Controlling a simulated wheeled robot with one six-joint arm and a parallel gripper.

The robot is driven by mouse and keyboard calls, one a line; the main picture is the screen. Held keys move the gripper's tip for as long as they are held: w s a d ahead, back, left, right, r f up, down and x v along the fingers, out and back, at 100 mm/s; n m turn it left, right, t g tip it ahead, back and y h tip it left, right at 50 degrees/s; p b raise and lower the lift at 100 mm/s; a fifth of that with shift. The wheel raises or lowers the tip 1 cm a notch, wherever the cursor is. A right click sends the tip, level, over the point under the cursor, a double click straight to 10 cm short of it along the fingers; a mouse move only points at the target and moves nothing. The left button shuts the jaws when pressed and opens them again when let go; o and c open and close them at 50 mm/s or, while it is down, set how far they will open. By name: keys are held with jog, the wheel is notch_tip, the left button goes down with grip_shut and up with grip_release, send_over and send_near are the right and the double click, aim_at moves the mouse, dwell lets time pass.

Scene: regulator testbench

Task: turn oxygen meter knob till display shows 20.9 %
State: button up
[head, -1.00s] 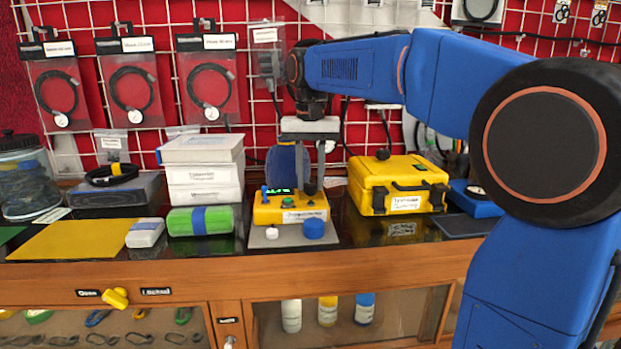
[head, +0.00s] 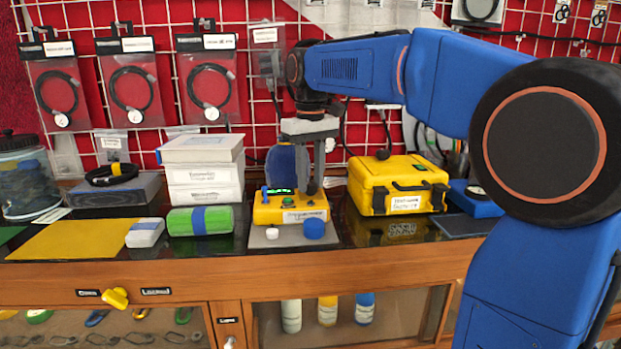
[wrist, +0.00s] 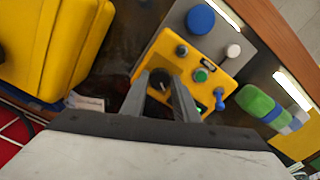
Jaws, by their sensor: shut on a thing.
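The oxygen meter is a yellow box (head: 291,216) with a small green-lit display (head: 279,191); its digits are too small to read. In the wrist view the meter (wrist: 186,72) shows a black knob (wrist: 158,86) with a pale mark, a green button (wrist: 200,75) and a blue toggle (wrist: 219,98). My gripper (head: 313,188) points down over the meter's right rear part. In the wrist view my gripper (wrist: 160,84) has its two fingers on either side of the black knob, shut on it. The fingers partly hide the knob, and the display is only partly visible there.
The meter stands on a grey plate (head: 262,238) with a blue cap (head: 314,229) and a white cap (head: 272,233) in front. A yellow case (head: 398,184) is to the right. White boxes (head: 203,176) and a green roll (head: 199,220) stand to the left.

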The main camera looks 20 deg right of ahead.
aim_at(311, 184)
dwell(0.4)
jog(key=o, duration=1.1)
jog(key=shift+c, duration=0.2)
jog(key=shift+r, duration=0.1)
notch_tip(311, 184, up, 17)
jog(key=shift+r, duration=0.1)
